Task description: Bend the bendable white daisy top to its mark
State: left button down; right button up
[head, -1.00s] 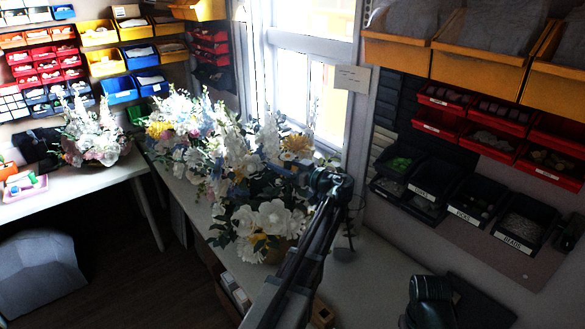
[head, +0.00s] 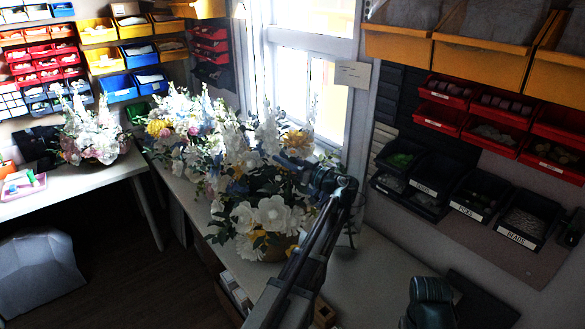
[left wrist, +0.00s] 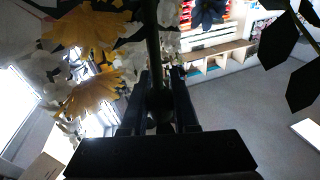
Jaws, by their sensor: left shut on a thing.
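My left gripper (head: 284,160) reaches leftward into the top of the near flower arrangement (head: 262,205) in the head view. In the left wrist view its two dark fingers (left wrist: 158,78) are shut on a thin dark stem (left wrist: 153,45) that runs up out of the picture. The stem's flower head is out of that view, so I cannot tell whether it is the white daisy. White blooms (head: 272,213) face the front of the arrangement. No mark can be made out. My right gripper is out of view.
Yellow petals (left wrist: 85,98) and white blossoms crowd the left of the wrist view; dark leaves (left wrist: 285,60) hang at right. More arrangements (head: 90,130) stand farther back. The window wall with a note (head: 352,75) is close behind.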

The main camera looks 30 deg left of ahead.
pick_arm(q)
jog(key=shift+d, duration=0.1)
dwell(0.3)
jog(key=b, duration=0.1)
jog(key=d+m+y+b, duration=0.1)
jog(key=shift+w+f+t+b, duration=0.1)
jog(key=shift+w+t+b, duration=0.2)
jog(key=shift+w+b, duration=0.1)
jog(key=shift+d+m+y, duration=0.15)
jog(key=shift+m+y, duration=0.15)
